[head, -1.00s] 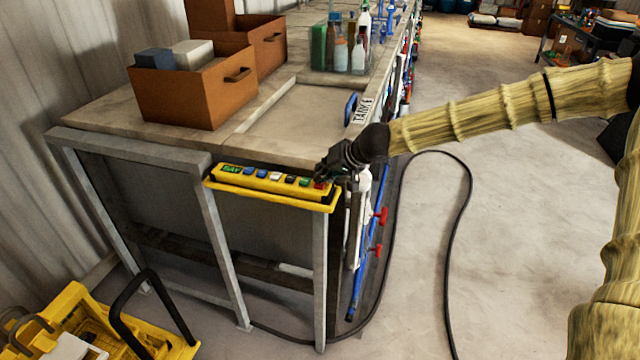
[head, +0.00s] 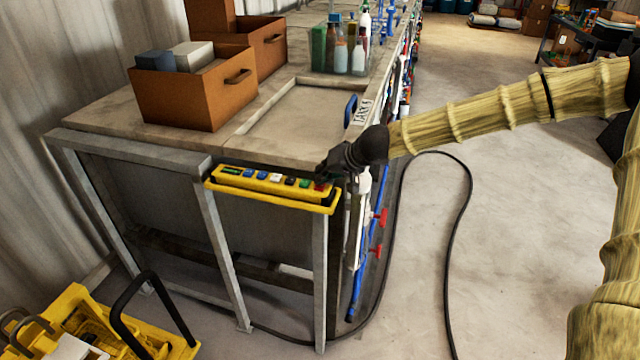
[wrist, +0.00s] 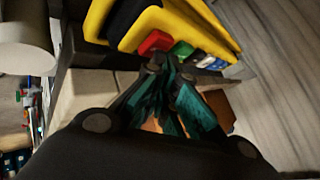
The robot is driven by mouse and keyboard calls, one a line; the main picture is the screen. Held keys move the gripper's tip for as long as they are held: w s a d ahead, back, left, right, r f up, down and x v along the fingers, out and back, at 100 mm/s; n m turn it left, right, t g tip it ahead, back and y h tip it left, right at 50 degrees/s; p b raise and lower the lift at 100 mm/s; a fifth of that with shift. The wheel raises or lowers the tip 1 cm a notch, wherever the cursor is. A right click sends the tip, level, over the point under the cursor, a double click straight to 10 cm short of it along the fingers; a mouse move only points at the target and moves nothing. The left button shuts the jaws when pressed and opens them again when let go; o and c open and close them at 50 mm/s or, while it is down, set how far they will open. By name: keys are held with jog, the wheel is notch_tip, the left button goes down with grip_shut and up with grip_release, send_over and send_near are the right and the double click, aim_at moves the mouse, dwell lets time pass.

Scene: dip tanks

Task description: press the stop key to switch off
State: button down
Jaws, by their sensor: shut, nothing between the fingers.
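The yellow control box (head: 270,182) is fixed to the near end of the bench, with a row of coloured keys and a small display (head: 232,172) at its left end. The red key (head: 320,187) is at the right end; it also shows in the wrist view (wrist: 155,42), beside a green key (wrist: 181,50). I cannot read any key label. My gripper (head: 325,172) is shut and empty, at the red key's end of the box. In the wrist view its teal-padded fingertips (wrist: 166,66) are close below the red key. I cannot tell whether they touch it.
A yellow rail (head: 262,199) runs along the box's front. The bench top behind holds a brown bin (head: 185,105), a shallow tank (head: 295,120) and several bottles (head: 345,55). Blue pipe with red valves (head: 380,217) runs beside the bench. Floor to the right is clear except a black hose (head: 460,210).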

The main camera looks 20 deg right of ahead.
jog(key=shift+r+p, duration=0.6)
jog(key=shift+r, duration=0.05)
notch_tip(320, 180, up, 5)
jog(key=p, duration=0.5)
dwell(0.4)
